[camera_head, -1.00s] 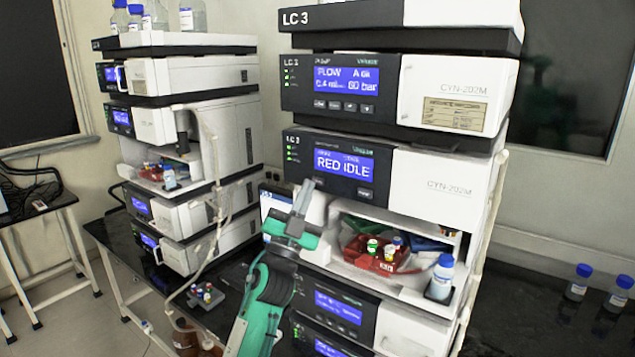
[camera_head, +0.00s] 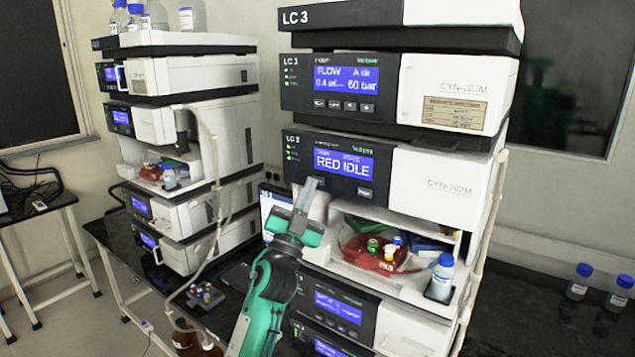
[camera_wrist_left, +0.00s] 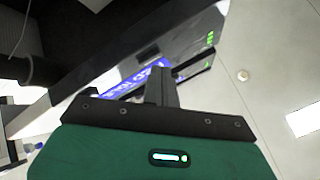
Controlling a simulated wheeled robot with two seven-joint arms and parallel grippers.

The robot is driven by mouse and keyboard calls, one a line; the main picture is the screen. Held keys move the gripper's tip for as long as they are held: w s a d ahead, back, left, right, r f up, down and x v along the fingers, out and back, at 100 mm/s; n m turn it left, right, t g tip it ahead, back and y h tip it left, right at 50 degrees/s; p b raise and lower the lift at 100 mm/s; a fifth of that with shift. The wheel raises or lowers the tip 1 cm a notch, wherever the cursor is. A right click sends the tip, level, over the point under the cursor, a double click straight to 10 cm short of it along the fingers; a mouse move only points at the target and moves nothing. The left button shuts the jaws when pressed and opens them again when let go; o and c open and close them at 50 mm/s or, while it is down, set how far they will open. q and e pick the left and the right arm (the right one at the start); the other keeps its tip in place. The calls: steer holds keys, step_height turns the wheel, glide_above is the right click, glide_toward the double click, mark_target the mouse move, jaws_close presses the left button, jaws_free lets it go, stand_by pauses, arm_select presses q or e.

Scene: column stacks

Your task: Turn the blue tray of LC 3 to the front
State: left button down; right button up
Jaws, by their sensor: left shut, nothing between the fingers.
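The LC 3 stack (camera_head: 449,188) stands at the right in the head view. Its open sampler bay shows the red tray (camera_head: 352,248) at the front with several capped vials on it. The blue tray (camera_head: 428,243) shows partly behind it at the right. The display above the bay (camera_head: 343,162) reads RED IDLE. My left gripper (camera_head: 311,183) is shut and empty, its fingertips close to the lower left of this display. Contact cannot be told. In the left wrist view, the shut fingers (camera_wrist_left: 164,72) point towards the blue-lit display (camera_wrist_left: 135,82).
A blue-capped bottle (camera_head: 441,277) stands at the right of the bay. Another instrument stack (camera_head: 190,130) stands at the left, with tubing hanging from it. A small vial rack (camera_head: 205,296) sits on the dark bench between the stacks. Bottles (camera_head: 578,282) stand at far right.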

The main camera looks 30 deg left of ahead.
arm_select(q)
steer(key=shift+w, duration=0.35)
stand_by(0.7)
steer(key=shift+s, duration=0.85)
steer(key=shift+s+a+p, duration=0.15)
steer(key=shift+s+p, duration=0.2)
steer(key=shift+s, duration=0.9)
steer(key=shift+s+a+p, duration=0.1)
steer(key=shift+s+p, duration=0.2)
steer(key=shift+s, duration=0.95)
steer(key=shift+f+y, duration=0.15)
steer(key=shift+y, duration=0.15)
stand_by(3.3)
